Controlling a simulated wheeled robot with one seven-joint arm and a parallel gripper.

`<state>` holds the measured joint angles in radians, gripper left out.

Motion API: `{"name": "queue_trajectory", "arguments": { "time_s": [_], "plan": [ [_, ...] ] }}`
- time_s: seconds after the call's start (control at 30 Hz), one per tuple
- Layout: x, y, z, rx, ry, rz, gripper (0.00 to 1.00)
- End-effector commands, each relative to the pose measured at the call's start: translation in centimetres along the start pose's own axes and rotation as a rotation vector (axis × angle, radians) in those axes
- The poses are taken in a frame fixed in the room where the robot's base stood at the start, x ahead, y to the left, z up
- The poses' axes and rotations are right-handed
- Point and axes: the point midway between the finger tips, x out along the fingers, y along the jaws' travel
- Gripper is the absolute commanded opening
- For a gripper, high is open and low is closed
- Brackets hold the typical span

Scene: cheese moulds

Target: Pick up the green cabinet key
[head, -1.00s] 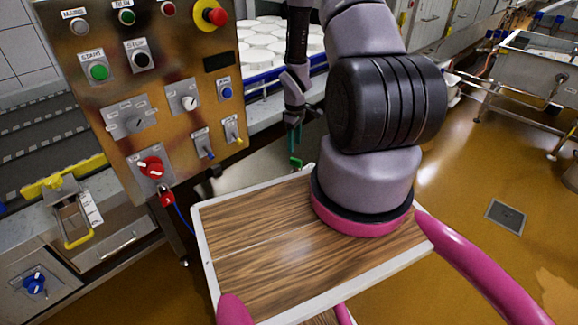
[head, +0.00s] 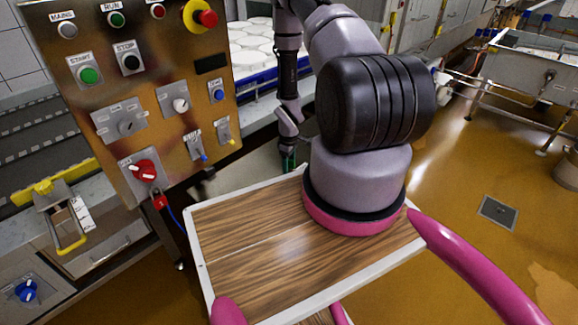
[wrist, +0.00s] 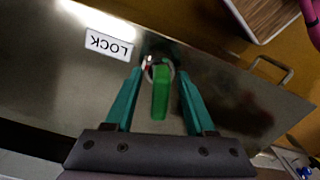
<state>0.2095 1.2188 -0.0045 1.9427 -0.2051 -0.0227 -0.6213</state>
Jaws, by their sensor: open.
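The green cabinet key (wrist: 160,96) shows in the wrist view as a green tag below a small metal ring at a dark lock spot on a steel surface. My gripper (wrist: 158,78) is open, with one teal finger on each side of the green tag. Gaps show on both sides, so the fingers appear apart from it. In the head view my gripper (head: 289,160) points down just beyond the wooden tray top, and I cannot make out the key there.
A white LOCK label (wrist: 109,45) sits beside the key. A metal handle (wrist: 272,69) is on the same cabinet front. In the head view, a control panel (head: 140,90) stands left of my arm and a wooden board (head: 250,250) lies in front.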

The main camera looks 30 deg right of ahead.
Motion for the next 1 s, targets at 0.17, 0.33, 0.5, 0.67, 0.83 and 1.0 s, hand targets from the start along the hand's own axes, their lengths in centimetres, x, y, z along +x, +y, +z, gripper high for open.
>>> {"name": "queue_trajectory", "arguments": {
  "time_s": [0.17, 0.33, 0.5, 0.67, 0.83, 1.0],
  "plan": [
    [0.0, 0.0, 0.0, 0.000, 0.000, 0.000, 0.55],
    [0.0, 0.0, 0.0, -0.001, 0.000, 0.000, 0.00],
    [0.0, 0.0, 0.0, -0.001, 0.000, 0.001, 0.00],
    [-0.1, 0.0, 0.0, -0.001, 0.001, 0.001, 0.00],
    [-1.3, 0.1, -0.1, -0.001, 0.002, 0.002, 0.00],
    [-4.1, 0.1, -0.1, 0.000, 0.003, 0.003, 0.00]
  ]
}}
